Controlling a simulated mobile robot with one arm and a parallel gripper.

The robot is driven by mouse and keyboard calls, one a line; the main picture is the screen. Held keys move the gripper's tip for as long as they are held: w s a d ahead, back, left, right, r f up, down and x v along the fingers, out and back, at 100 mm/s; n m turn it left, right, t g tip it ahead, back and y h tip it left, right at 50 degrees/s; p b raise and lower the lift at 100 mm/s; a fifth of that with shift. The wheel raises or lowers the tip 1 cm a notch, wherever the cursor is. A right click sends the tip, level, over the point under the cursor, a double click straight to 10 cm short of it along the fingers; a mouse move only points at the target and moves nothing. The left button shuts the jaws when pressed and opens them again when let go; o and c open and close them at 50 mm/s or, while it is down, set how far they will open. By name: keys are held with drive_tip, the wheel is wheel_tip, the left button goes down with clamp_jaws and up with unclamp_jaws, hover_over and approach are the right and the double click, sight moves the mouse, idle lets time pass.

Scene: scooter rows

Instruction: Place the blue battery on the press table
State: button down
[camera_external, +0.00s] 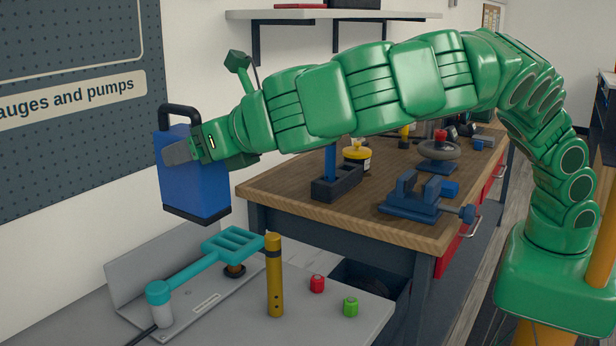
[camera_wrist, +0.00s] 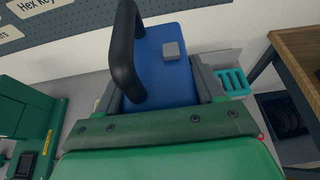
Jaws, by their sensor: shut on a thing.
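The blue battery (camera_external: 192,180), a blue box with a black handle and dark base, hangs in the air in the external view. My gripper (camera_external: 180,150) is shut on its upper part, below the handle. The battery is roughly upright with a slight tilt. In the wrist view the battery (camera_wrist: 170,65) sits between the two grey fingers (camera_wrist: 165,88), with its black handle towards the camera. The grey table (camera_external: 362,315) at lower left, seemingly the press table, lies below the battery, clearly apart from it. Its far left part is partly hidden by the teal lever.
On the grey table stand a teal lever tool (camera_external: 205,265), a brass post (camera_external: 274,275), and red (camera_external: 317,284) and green (camera_external: 350,306) buttons. A wooden workbench (camera_external: 290,195) holds a blue vise (camera_external: 415,195) and other tools. A pegboard wall (camera_external: 60,130) is at left.

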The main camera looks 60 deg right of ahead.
wheel_tip(320, 180, down, 30)
idle(1.2)
drive_tip(key=shift+c, duration=0.6)
unclamp_jaws()
drive_tip(key=shift+f, duration=0.1)
drive_tip(key=v, duration=1.2)
drive_tip(key=shift+r, duration=0.2)
